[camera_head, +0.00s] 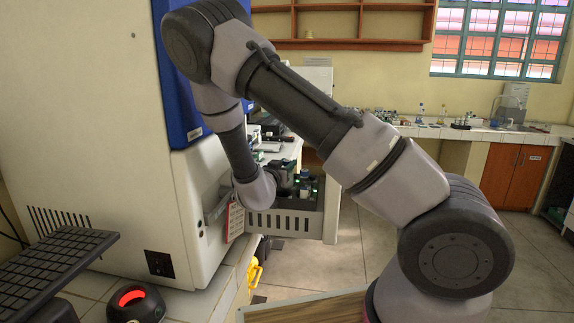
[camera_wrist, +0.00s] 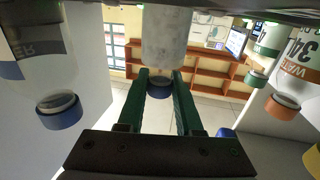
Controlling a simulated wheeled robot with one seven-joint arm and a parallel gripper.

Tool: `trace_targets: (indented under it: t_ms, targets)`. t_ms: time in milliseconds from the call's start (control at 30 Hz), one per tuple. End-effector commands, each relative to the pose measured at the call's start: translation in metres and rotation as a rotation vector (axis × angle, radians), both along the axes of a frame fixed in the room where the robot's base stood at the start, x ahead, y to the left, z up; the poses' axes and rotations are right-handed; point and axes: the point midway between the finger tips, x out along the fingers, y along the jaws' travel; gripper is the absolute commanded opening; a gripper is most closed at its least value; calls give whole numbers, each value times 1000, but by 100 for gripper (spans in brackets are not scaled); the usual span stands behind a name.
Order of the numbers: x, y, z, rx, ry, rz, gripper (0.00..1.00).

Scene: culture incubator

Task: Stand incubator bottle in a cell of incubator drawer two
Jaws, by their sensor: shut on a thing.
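The open incubator drawer (camera_head: 285,223) is a light grey slotted tray pulled out of the incubator, with dark compartments inside. In the head view my gripper (camera_head: 302,182) is at the drawer, partly hidden by my own arm. In the wrist view its green fingers (camera_wrist: 160,78) are closed around a whitish bottle (camera_wrist: 172,38) with a blue cap. The bottle seems upright in the inverted wrist view. Whether its base touches a cell floor is hidden.
Other capped bottles flank the gripper in the wrist view: a blue-capped one (camera_wrist: 36,75) at left, an orange-capped one (camera_wrist: 293,75) and a green-capped one (camera_wrist: 272,40) at right. The incubator body (camera_head: 95,110) stands left. Open floor (camera_head: 345,250) lies right of the drawer.

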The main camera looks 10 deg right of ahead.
Motion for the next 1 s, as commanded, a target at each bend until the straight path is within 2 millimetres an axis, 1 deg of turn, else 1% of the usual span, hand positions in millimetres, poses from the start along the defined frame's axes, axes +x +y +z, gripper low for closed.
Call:
trace_targets:
  t_ms: [167, 200, 267, 567, 667, 767, 1000]
  targets:
    - [0, 0, -3, -2, 0, 0, 0]
    - [0, 0, -4, -1, 0, 0, 42]
    - [0, 0, -3, -1, 0, 0, 65]
    - [0, 0, -3, -1, 1, 0, 65]
    - [0, 0, 1, 1, -1, -1, 65]
    - [-10, 8, 0, 0, 1, 4, 65]
    - [-54, 37, 0, -1, 2, 5, 65]
